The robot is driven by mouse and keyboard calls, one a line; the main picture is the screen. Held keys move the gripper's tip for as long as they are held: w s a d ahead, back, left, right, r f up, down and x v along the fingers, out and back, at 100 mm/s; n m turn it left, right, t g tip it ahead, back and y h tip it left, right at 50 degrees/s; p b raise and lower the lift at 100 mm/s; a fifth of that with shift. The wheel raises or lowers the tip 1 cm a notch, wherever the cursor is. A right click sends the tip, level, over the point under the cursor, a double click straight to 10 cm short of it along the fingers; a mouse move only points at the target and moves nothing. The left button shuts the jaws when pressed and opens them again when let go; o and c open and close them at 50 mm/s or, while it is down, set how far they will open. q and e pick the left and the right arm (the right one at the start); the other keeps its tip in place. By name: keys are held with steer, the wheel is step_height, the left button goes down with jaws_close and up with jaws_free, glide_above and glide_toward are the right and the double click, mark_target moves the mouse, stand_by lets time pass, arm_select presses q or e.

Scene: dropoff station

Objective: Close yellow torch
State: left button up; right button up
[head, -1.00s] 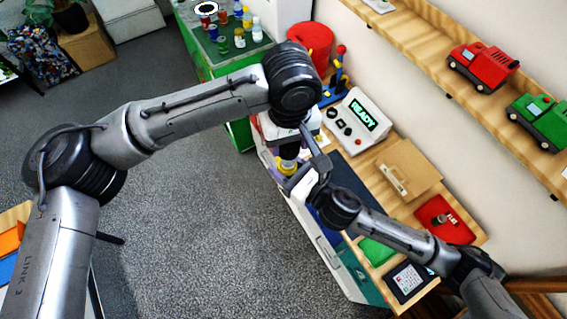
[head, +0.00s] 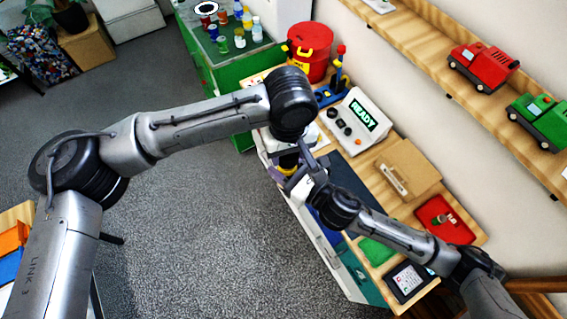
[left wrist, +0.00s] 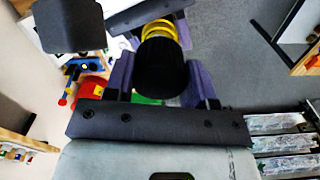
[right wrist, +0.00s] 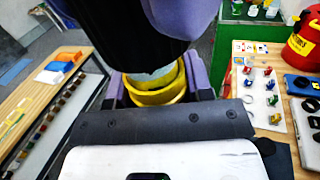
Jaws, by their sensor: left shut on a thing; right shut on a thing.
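The yellow torch shows in part between my two grippers in the head view (head: 287,163). My left gripper (left wrist: 160,80) is shut on the torch's black part (left wrist: 160,68), with yellow rings (left wrist: 160,30) just beyond it. My right gripper (right wrist: 160,92) is shut on the yellow torch body (right wrist: 156,88). In the right wrist view a pale grey band sits just above the yellow rim, below the dark part from the left gripper's side. The two parts look roughly in line and very close. Whether they touch or are screwed together cannot be told.
The wooden bench below holds a READY console (head: 357,117), a brown clipboard (head: 400,176), a red tray (head: 445,218) and a tablet (head: 408,281). A red canister (head: 309,50) stands at the back. Grey floor lies open to the left.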

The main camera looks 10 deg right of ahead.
mark_target(287, 173)
arm_select(q)
steer(key=shift+s+r, duration=0.1)
stand_by(0.3)
stand_by(0.4)
steer(key=shift+f, duration=0.95)
steer(key=shift+f, duration=0.65)
steer(key=o, duration=0.9)
steer(key=shift+r, duration=0.1)
